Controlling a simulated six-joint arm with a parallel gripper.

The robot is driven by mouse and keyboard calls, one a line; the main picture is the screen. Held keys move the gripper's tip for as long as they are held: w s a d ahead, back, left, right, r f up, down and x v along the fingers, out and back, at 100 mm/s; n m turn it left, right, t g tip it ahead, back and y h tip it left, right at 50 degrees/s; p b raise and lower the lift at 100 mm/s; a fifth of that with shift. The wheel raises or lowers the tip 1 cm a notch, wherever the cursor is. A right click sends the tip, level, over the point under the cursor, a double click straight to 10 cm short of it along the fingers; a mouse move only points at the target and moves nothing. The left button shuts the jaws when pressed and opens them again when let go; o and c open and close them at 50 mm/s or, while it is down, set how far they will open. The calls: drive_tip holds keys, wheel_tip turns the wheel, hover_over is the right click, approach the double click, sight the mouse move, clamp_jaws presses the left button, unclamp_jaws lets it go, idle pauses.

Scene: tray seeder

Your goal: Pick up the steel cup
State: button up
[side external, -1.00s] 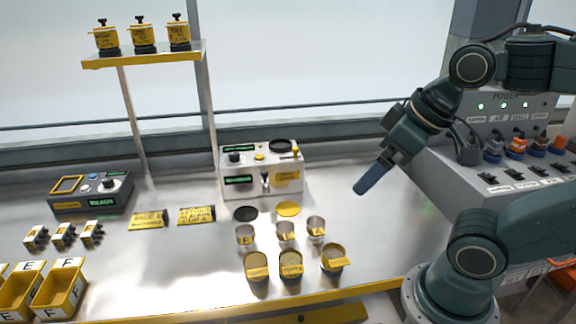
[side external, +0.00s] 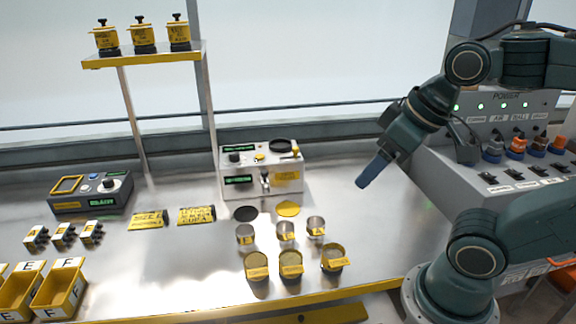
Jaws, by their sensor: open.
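My gripper (side external: 368,179) is open, with blue fingers pointing down and left. It is above the bench, to the right of the cups and clear of them. Nothing shows between its fingers, which overlap in this view.
Several yellow-and-dark pots (side external: 291,264) stand in front of the cups. A black disc (side external: 246,214) and a yellow disc (side external: 288,209) lie behind them, before a dispenser machine (side external: 233,165). A grey power console (side external: 480,185) is at right. Bench between cups and gripper is clear.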

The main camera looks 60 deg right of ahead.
drive_tip(key=w+d+f+m+g+y, duration=0.1)
drive_tip(key=w+d+f+m+g, duration=0.1)
drive_tip(key=w+m, duration=0.3)
drive_tip(key=w+d+f+m+g, duration=0.2)
drive_tip(key=w+d, duration=0.1)
drive_tip(key=w, duration=0.3)
drive_tip(key=w+d+f+m+g+y, duration=0.2)
drive_tip(key=w+d+f+m, duration=0.4)
drive_tip(key=d+f, duration=0.3)
wheel_tip(320, 180, down, 2)
drive_tip(key=shift+w+f+m+g+y, duration=0.15)
drive_tip(key=shift+w+m+g+y, duration=0.2)
drive_tip(key=shift+m+y, duration=0.3)
drive_tip(key=shift+s, duration=0.1)
approach(314, 238)
drive_tip(key=shift+a+f, duration=0.1)
drive_tip(key=shift+f, duration=0.3)
drive_tip(key=shift+x, duration=2.6)
